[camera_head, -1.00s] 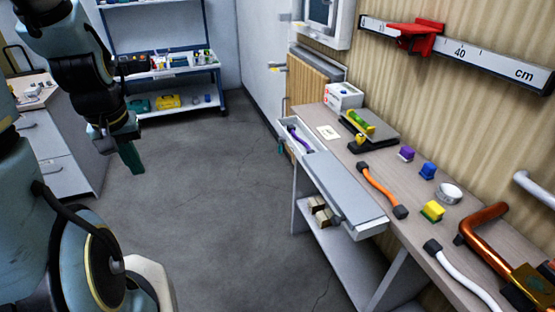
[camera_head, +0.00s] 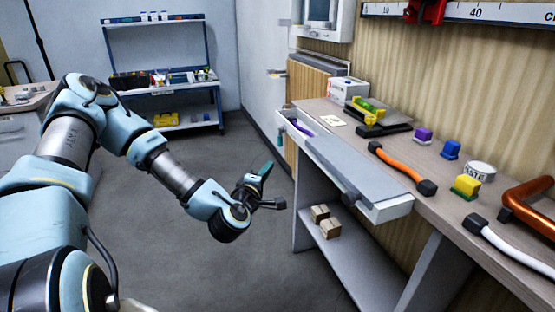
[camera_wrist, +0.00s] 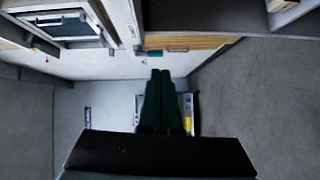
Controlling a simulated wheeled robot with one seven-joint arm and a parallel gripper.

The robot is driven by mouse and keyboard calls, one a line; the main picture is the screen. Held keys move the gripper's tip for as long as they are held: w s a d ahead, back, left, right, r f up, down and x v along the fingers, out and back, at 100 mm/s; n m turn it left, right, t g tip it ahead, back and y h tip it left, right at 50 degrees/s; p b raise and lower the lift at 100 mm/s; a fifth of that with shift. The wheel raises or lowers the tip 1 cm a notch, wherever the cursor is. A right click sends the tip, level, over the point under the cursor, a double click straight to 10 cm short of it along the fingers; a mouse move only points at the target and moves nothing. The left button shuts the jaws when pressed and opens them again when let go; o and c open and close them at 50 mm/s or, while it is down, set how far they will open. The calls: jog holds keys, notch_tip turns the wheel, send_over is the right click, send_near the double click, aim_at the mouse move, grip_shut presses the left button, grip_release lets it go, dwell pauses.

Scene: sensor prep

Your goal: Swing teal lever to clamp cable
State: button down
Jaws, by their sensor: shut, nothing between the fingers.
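My gripper (camera_head: 266,168) is over the open floor left of the workbench, its dark green fingers shut and empty. The fingers also show in the wrist view (camera_wrist: 160,74), pressed together. I cannot clearly pick out a teal lever; a small teal piece (camera_wrist: 155,53) shows beyond the fingertips in the wrist view, its kind unclear. On the bench are an orange cable (camera_head: 400,163) and a white cable (camera_head: 507,247), both with black ends. A purple cable (camera_head: 301,127) lies in the open drawer. A black fixture with green and yellow parts (camera_head: 368,112) stands at the back.
The workbench (camera_head: 440,205) runs along the right wall, its drawer (camera_head: 290,130) pulled out. Purple, blue and yellow blocks, a round tin (camera_head: 481,171) and a copper pipe (camera_head: 530,200) sit on it. Boxes (camera_head: 325,222) lie on its lower shelf. The floor (camera_head: 265,265) between is clear.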

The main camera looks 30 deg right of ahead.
aim_at(280, 143)
jog(key=shift+w+a+n+t+y, duration=0.15)
jog(key=shift+n+t, duration=0.15)
jog(key=shift+n, duration=0.2)
jog(key=shift+w+a+n+t+y, duration=0.15)
jog(key=shift+n+t, duration=0.15)
jog(key=shift+n, duration=0.2)
jog(key=shift+s+d, duration=0.1)
jog(key=shift+d, duration=0.05)
jog(key=p+x, duration=0.2)
jog(key=x, duration=1.2)
jog(key=shift+f, duration=0.1)
